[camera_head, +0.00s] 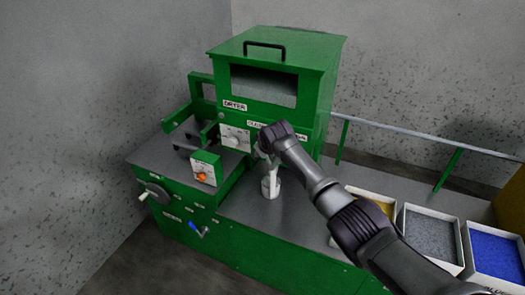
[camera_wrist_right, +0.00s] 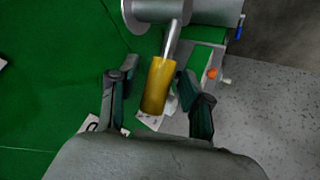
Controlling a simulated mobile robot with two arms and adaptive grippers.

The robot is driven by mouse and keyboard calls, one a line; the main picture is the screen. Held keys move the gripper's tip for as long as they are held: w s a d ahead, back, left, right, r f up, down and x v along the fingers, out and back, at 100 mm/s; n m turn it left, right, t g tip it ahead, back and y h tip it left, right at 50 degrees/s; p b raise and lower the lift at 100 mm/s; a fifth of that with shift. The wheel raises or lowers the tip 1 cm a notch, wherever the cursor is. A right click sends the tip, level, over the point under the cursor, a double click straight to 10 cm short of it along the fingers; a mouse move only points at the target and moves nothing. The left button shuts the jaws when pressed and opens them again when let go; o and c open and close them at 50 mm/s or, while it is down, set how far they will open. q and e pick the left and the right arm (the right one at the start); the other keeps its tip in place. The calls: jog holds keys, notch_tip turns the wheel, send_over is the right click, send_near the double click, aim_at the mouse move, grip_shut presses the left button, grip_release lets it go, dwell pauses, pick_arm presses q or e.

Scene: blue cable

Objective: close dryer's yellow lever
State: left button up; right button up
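The green dryer (camera_head: 310,60) has a black handle on its top and a dark-framed front opening. Its yellow lever (camera_wrist_right: 157,85) shows in the right wrist view as a yellow cylindrical grip on a silver rod. The lever is hidden in the head view by my right arm. My right gripper (camera_wrist_right: 156,76) is open, with one finger on each side of the yellow grip. Gaps show between the grip and both fingers. In the head view the right gripper (camera_head: 264,154) is at the dryer's front, mostly hidden by its wrist. My left gripper is not in view.
Trays with grey (camera_head: 432,238) and blue (camera_head: 495,252) contents stand at the right. A small green box with an orange knob (camera_head: 202,177) and a blue lever (camera_head: 198,231) are at the left.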

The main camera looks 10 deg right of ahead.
jog(key=shift+r, duration=0.15)
jog(key=v, duration=1.1)
jog(key=shift+s+r, duration=0.25)
jog(key=shift+s, duration=0.05)
